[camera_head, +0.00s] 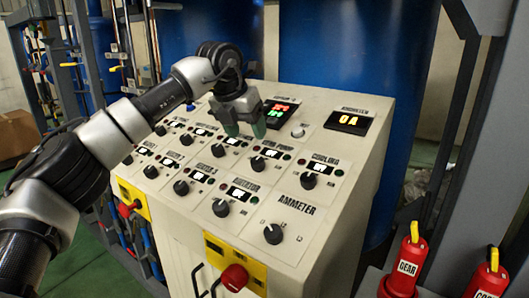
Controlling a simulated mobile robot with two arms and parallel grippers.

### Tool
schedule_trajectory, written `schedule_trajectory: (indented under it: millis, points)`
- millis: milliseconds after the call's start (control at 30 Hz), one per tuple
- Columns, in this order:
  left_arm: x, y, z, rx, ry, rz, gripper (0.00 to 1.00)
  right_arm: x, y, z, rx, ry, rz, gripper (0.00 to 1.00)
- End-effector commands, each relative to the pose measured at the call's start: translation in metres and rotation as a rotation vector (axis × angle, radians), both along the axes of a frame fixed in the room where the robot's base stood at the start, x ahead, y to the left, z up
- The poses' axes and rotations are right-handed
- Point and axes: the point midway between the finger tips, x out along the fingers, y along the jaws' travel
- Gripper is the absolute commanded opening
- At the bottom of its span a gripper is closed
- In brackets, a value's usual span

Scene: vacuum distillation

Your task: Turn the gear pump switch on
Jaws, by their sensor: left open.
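The control panel (345,215) is a beige sloped console with rows of black rotary knobs, each under a small label and display. A knob (257,163) in the back row sits below a label that seems to end in "PUMP"; its first word is too blurred to read surely. My left gripper (246,130) is open and empty. Its dark greenish fingertips point down over the back row, just behind and left of that knob, and appear apart from it. My right gripper is not in view.
The cooling knob (308,181) and ammeter knob (273,234) lie to the right and front. A lit ammeter display (348,121) is at the back. Red "GEAR" valve handle (407,265) stands at lower right.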

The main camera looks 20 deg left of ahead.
Motion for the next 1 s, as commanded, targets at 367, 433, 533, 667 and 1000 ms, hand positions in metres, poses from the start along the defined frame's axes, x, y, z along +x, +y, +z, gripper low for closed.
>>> schedule_trajectory:
  millis: [367,433,533,667,1000]
  points:
    - [0.017,-0.005,-0.043,0.009,0.005,0.008,0.63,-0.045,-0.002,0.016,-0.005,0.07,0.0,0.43]
    - [0.021,-0.008,-0.056,0.009,0.006,0.007,0.63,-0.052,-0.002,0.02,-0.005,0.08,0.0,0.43]
    - [0.027,-0.011,-0.072,0.008,0.005,0.006,0.63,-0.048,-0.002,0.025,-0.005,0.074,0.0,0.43]
    - [0.032,-0.014,-0.086,0.008,0.004,0.006,0.63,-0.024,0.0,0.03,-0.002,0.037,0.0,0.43]
    - [0.036,-0.015,-0.097,0.007,0.001,0.005,0.63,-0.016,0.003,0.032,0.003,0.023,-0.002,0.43]
